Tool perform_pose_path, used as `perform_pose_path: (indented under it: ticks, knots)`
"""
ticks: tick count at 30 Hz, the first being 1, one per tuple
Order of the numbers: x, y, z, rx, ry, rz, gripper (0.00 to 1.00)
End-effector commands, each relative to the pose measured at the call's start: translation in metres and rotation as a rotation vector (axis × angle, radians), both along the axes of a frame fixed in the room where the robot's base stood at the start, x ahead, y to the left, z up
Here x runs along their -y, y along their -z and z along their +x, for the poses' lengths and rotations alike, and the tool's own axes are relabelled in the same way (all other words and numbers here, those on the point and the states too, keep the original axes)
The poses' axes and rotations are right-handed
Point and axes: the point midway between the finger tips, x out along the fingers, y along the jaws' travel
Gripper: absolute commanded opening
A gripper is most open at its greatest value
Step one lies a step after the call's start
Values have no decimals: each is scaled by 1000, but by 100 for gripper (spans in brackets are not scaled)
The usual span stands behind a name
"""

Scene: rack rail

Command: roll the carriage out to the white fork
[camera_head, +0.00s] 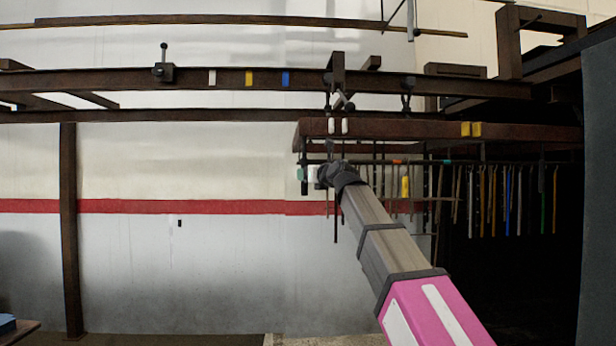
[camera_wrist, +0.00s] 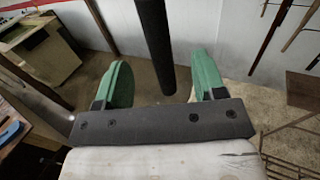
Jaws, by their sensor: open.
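My gripper (camera_wrist: 163,72) is open, with one green finger on each side of a dark round bar (camera_wrist: 154,40) in the wrist view. The bar's lower end shows between the fingers, and no grip on it is visible. In the head view my gripper (camera_head: 318,176) is below the left end of a brown beam, beside a thin dark hanging rod (camera_head: 336,225). A pair of white marks (camera_head: 338,126) is on that beam's left end, and a yellow pair (camera_head: 471,129) farther right. I cannot tell for sure which part is the carriage or the white fork.
A long brown rail (camera_head: 120,80) crosses above, with white, yellow and blue marks and a dark knobbed clamp (camera_head: 163,71). Several coloured rods (camera_head: 507,200) hang at the right. A brown post (camera_head: 69,230) stands at left.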

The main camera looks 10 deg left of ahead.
Motion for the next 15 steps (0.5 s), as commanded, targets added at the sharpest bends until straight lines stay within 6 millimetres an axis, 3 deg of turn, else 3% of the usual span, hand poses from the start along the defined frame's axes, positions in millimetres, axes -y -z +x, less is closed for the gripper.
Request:
perform_pose_path:
  ticks: [15]
  knots:
    - [23,1,-23,0,1,0,64]
